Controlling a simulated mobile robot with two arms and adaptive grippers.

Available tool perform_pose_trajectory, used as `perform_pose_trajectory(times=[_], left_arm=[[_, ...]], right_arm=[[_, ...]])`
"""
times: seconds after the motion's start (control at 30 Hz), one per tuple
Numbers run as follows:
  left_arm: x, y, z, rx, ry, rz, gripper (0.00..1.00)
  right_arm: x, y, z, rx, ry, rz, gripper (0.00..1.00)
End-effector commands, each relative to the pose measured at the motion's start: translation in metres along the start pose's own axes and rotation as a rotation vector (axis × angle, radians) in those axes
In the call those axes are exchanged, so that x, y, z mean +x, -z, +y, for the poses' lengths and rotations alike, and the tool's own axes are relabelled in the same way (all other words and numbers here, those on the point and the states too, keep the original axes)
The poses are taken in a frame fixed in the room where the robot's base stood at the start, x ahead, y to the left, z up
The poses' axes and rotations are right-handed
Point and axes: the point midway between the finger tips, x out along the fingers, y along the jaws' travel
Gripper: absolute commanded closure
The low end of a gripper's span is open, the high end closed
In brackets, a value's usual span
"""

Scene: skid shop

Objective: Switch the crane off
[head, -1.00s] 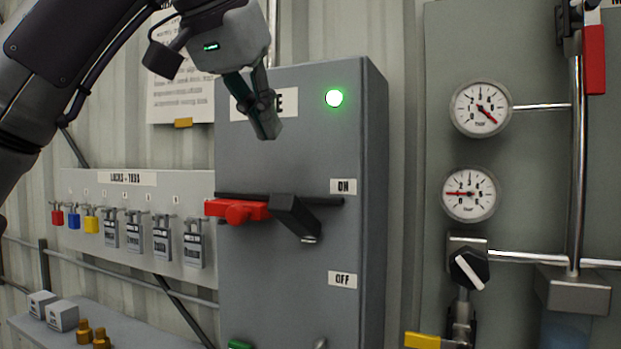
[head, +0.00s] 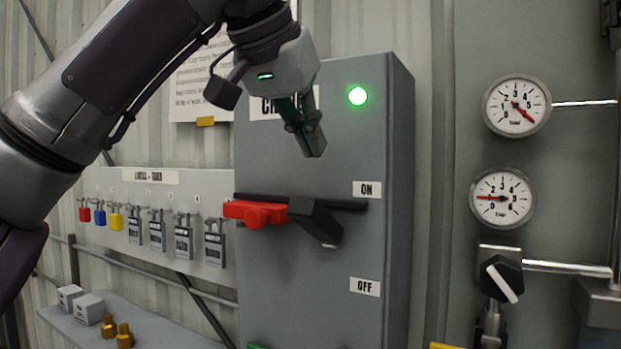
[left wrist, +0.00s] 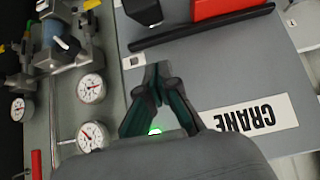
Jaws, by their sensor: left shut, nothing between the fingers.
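The grey crane cabinet (head: 300,300) stands on the wall, with a lit green lamp (head: 357,96) near its top. Its switch handle, a red grip (head: 255,213) with a black arm (head: 316,222), lies near the level of the ON label (head: 367,189). The OFF label (head: 364,287) is lower. My left gripper (head: 316,152) is shut and empty, above the handle and apart from it, partly hiding the CRANE label. In the left wrist view, the closed fingertips (left wrist: 157,72) point toward the black handle arm (left wrist: 143,10); the red grip (left wrist: 225,8) is beside it. My right gripper is out of view.
A lock board (head: 170,255) with coloured and grey padlocks is left of the cabinet. Below it a shelf (head: 160,335) holds small blocks and brass pieces. Right of the cabinet, a panel carries gauges (head: 516,105), a black knob (head: 500,278) and pipes.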

Motion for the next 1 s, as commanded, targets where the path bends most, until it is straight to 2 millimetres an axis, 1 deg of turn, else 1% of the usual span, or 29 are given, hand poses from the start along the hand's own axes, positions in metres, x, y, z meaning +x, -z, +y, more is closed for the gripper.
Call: perform_pose_trajectory(times=[0.03,0.1,0.17,0.2,0.3,0.5,0.67,1.0], left_arm=[[0.011,0.001,-0.001,0.001,-0.001,-0.003,1.0],[0.025,0.001,-0.001,-0.001,0.0,-0.003,1.0],[0.036,-0.001,-0.001,0.001,-0.001,-0.002,1.0],[0.036,-0.008,-0.001,0.002,0.0,0.002,1.0],[0.038,-0.021,-0.001,0.001,0.0,0.001,1.0],[0.042,-0.035,0.0,0.0,0.0,0.002,1.0],[0.043,-0.039,0.0,-0.001,-0.001,0.002,1.0],[0.044,-0.039,0.0,-0.001,-0.001,0.007,1.0]], right_arm=[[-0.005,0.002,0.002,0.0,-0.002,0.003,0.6],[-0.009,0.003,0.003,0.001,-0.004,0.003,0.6],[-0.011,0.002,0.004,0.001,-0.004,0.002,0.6],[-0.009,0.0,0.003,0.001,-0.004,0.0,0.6],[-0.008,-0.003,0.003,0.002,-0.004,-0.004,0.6],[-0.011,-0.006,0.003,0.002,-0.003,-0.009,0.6],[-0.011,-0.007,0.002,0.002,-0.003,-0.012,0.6],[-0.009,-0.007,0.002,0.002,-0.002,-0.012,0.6]])
